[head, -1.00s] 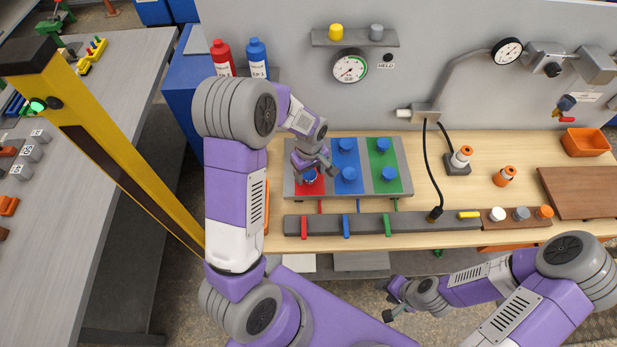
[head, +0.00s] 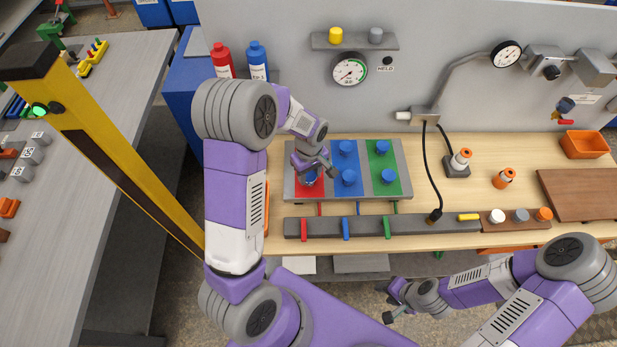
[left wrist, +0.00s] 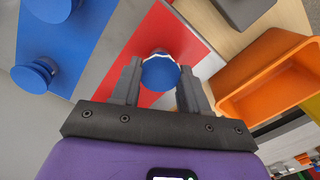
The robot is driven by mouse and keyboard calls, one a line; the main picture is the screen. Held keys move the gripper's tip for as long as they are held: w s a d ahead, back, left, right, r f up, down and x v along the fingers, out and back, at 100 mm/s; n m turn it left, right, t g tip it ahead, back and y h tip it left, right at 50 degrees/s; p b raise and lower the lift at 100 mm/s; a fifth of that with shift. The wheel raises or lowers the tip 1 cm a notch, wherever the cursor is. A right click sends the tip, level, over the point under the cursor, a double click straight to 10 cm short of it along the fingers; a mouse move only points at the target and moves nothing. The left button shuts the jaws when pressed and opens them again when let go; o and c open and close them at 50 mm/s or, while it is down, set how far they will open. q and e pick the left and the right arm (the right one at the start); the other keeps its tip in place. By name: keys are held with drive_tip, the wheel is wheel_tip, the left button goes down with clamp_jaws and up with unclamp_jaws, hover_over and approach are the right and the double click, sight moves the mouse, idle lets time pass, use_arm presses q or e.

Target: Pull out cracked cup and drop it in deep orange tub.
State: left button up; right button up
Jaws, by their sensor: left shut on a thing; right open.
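The cracked cup (left wrist: 160,72) is blue with a jagged pale line around its rim. It stands at the red panel of the board and also shows in the head view (head: 310,180), partly covered by my gripper. My left gripper (head: 314,171) is shut on it; in the left wrist view its fingers (left wrist: 158,88) are on either side of the cup. An orange tub (left wrist: 232,103) is beside the board in the left wrist view; in the head view my left arm mostly hides it. My right gripper (head: 389,302) is open and empty, in front of the bench.
Several whole blue cups (head: 348,178) stand on the blue and green panels. A grey rail with coloured levers (head: 346,228) lies in front of the board. Another orange bin (head: 585,144) is at the far right. A black cable (head: 428,170) hangs right of the board.

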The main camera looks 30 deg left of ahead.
sight(309, 176)
use_arm(q)
drive_tip(key=shift+r+p, duration=0.45)
drive_tip(key=shift+r, duration=0.35)
drive_tip(key=shift+r, duration=0.2)
drive_tip(key=shift+r+p, duration=1.8)
drive_tip(key=shift+r, duration=0.45)
drive_tip(key=shift+f, duration=0.15)
